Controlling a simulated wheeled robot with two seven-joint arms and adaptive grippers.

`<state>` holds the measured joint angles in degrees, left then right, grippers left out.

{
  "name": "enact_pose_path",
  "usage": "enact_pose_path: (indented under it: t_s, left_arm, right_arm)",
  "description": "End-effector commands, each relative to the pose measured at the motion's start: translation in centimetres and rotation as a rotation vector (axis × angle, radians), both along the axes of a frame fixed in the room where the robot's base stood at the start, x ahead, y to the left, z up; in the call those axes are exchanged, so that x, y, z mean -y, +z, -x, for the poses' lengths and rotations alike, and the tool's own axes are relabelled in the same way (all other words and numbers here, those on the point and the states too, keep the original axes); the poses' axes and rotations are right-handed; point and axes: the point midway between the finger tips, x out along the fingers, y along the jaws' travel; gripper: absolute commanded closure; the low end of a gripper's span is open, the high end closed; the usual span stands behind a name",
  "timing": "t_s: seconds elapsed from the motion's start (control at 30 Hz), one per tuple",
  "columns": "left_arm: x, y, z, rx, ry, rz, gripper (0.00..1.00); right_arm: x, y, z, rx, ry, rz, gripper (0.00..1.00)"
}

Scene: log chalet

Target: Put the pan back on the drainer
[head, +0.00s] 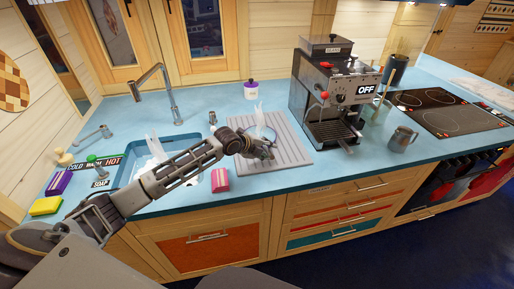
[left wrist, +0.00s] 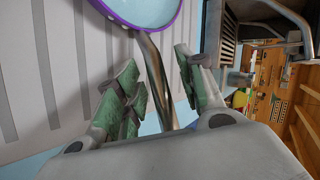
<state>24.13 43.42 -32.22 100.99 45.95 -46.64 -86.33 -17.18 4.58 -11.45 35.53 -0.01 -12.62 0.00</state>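The pan shows in the left wrist view as a round bowl with a purple rim (left wrist: 140,12) and a metal handle (left wrist: 152,62). My left gripper (left wrist: 158,85) has its fingers on either side of the handle, with gaps visible, so it looks open around it. In the head view my left gripper (head: 264,150) is over the grey ribbed drainer (head: 290,150) and hides most of the pan. I cannot tell whether the pan touches the drainer. My right gripper is not in view.
The sink (head: 134,170) is left of the drainer, with a tap (head: 172,100) behind. A pink sponge-like block (head: 220,180) lies near the front edge. The coffee machine (head: 335,95) stands right of the drainer, with a metal jug (head: 402,138) beyond it.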

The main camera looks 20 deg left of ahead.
Motion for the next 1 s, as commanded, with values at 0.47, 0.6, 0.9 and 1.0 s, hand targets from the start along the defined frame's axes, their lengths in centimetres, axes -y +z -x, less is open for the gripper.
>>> enact_pose_path:
  t_s: [0.47, 0.6, 0.9, 1.0]
  left_arm:
    - [-1.4, 2.1, 2.4, 0.001, 0.0, -0.001, 0.61]
    - [-1.8, 2.9, 3.3, 0.0, 0.0, -0.002, 0.61]
    - [-2.8, 4.5, 5.1, 0.0, 0.0, -0.002, 0.61]
    - [-3.1, 5.0, 5.6, 0.001, 0.0, -0.002, 0.61]
  right_arm:
    - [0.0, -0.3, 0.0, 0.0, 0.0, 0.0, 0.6]
    - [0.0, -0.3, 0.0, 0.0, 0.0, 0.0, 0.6]
    - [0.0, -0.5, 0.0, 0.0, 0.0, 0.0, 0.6]
    - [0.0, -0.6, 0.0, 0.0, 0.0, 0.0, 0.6]
